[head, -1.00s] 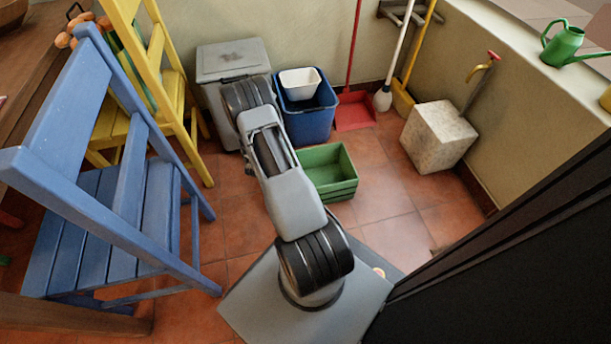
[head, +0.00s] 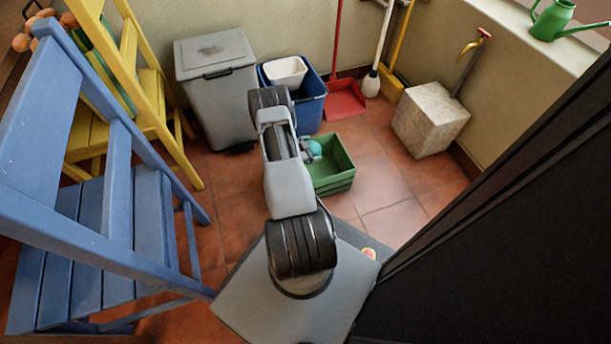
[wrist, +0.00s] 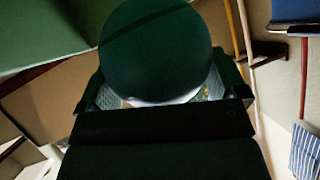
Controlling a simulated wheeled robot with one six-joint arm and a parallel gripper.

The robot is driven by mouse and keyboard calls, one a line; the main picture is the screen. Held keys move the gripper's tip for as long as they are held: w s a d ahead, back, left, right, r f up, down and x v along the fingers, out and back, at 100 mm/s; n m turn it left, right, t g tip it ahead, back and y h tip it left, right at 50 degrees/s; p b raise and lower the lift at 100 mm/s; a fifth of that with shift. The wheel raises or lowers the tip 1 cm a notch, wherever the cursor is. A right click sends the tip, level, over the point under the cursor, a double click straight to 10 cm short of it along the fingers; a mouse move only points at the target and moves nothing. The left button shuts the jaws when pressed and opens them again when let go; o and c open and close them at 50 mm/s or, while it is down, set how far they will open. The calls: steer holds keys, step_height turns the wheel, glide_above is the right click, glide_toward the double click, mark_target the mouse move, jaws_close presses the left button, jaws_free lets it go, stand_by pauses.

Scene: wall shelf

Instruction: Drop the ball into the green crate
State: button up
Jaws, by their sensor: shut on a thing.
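The ball (head: 314,148) is teal in the head view and shows over the left part of the green crate's opening. In the wrist view the ball (wrist: 155,45) looks dark green and fills the top middle, between the fingers. My gripper (wrist: 158,88) is shut on it. In the head view my gripper (head: 306,151) is partly hidden behind my own arm. The green crate (head: 334,184) stands on the tiled floor, its left side hidden by my arm. I cannot tell how high the ball is above the crate floor.
A blue bin (head: 309,112) with a white tub (head: 287,70) and a grey lidded bin (head: 217,95) stand behind. A red dustpan (head: 345,98) and a stone block (head: 430,119) are beyond. A blue chair (head: 90,235) is left. Floor right of the crate is clear.

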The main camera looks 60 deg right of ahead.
steer(key=shift+w+f+b, duration=0.1)
steer(key=shift+f+b, duration=0.9)
steer(key=shift+f, duration=0.65)
steer(key=o, duration=0.6)
steer(key=shift+p+v, duration=2.85)
steer(key=shift+v, duration=4.15)
